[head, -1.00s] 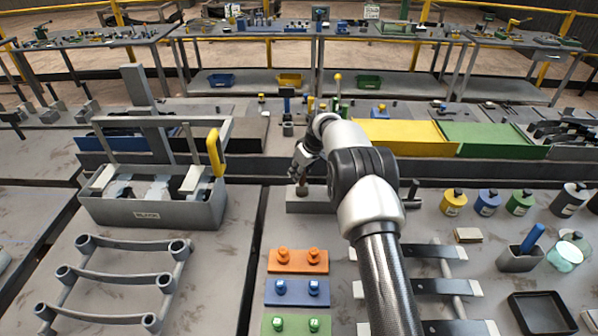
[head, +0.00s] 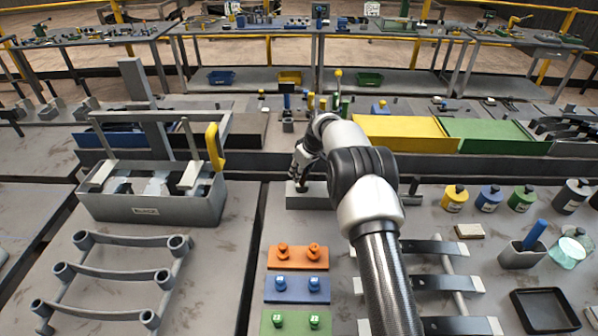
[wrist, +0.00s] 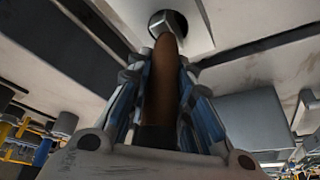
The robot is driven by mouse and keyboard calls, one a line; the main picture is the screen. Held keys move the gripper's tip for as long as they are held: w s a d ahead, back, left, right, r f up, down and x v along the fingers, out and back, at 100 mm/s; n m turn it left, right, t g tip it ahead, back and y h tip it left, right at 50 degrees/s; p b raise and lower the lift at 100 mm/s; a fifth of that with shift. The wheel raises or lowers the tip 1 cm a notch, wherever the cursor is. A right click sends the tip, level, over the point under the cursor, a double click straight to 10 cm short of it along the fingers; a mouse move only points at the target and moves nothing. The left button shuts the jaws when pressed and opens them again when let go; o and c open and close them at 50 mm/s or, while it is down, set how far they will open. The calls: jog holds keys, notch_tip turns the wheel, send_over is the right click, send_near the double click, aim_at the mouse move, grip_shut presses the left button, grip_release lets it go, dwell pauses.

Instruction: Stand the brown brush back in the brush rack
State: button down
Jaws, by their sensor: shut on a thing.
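The brown brush (wrist: 162,90) is held between the two fingers of my gripper (wrist: 160,80) in the wrist view. Its far end overlaps a dark round hole in a pale block, the brush rack (wrist: 198,25); I cannot tell how deep it sits in the hole. In the head view my gripper (head: 299,168) is over the left part of the low grey brush rack (head: 308,201), with a dark part just below the fingers. My arm hides the middle of the rack, and the brush is mostly hidden there.
A grey bin (head: 150,208) with a yellow handle stands to the left. Orange (head: 297,258), blue (head: 297,290) and green peg blocks lie in front. Bottles (head: 490,198) and a grey cup (head: 522,256) stand to the right. Yellow and green trays lie behind.

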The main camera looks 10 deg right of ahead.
jog(key=shift+f+b, duration=0.3)
jog(key=shift+f, duration=0.15)
jog(key=c, duration=1.3)
grip_release()
jog(key=shift+c, duration=0.2)
jog(key=shift+o, duration=0.2)
jog(key=o, duration=0.4)
jog(key=shift+o, duration=0.2)
jog(key=shift+r, duration=0.1)
notch_tip(320, 180, up, 7)
jog(key=p, duration=0.3)
